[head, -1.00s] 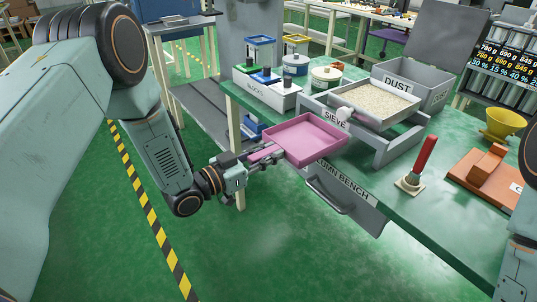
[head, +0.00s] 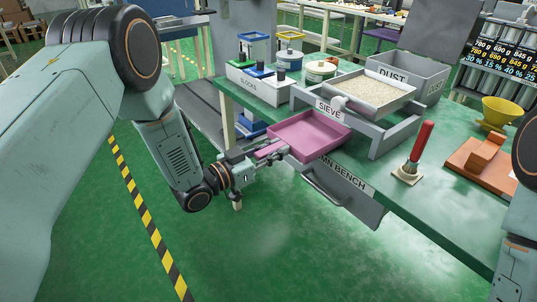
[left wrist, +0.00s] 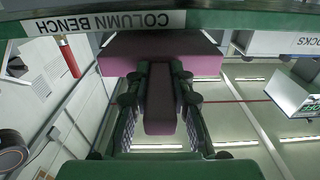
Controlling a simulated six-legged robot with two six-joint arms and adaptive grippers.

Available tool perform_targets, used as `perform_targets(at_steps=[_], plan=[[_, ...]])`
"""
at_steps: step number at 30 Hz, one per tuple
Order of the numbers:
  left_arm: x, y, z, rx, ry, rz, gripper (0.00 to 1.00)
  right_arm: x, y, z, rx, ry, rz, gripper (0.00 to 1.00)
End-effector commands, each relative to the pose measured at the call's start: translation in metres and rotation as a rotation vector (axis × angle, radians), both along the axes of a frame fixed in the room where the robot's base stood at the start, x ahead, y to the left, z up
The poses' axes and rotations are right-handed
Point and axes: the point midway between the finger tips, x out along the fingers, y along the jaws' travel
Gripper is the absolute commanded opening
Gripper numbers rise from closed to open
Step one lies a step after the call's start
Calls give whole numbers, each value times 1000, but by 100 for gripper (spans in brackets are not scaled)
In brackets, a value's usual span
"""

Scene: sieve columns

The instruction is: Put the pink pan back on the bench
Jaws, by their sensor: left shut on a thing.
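The pink pan (head: 312,136) is a shallow square tray with a handle, open side up in the head view. My left gripper (head: 258,158) is shut on its handle, which also shows between the fingers in the left wrist view (left wrist: 160,100). The pan overlaps the front edge of the green-topped bench (head: 404,202), in front of the SIEVE label. I cannot tell whether it touches the bench. The pan's underside (left wrist: 125,55) shows in the left wrist view. My right gripper is out of view; only part of that arm shows at the right edge.
A grey sieve frame (head: 378,143) holding a tray of pale grains (head: 370,92) stands behind the pan. A red-handled tool (head: 420,145), an orange block (head: 485,155) and a yellow funnel (head: 502,112) are to the right. A drawer handle (head: 322,192) juts out below the pan.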

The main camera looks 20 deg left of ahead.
Motion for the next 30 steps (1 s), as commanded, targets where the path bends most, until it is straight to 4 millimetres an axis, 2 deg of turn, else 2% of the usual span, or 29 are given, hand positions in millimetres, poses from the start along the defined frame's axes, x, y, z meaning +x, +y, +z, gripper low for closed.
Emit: perform_targets(at_steps=[30], plan=[[55,-43,0,1,-3,-2,0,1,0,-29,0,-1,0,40]])
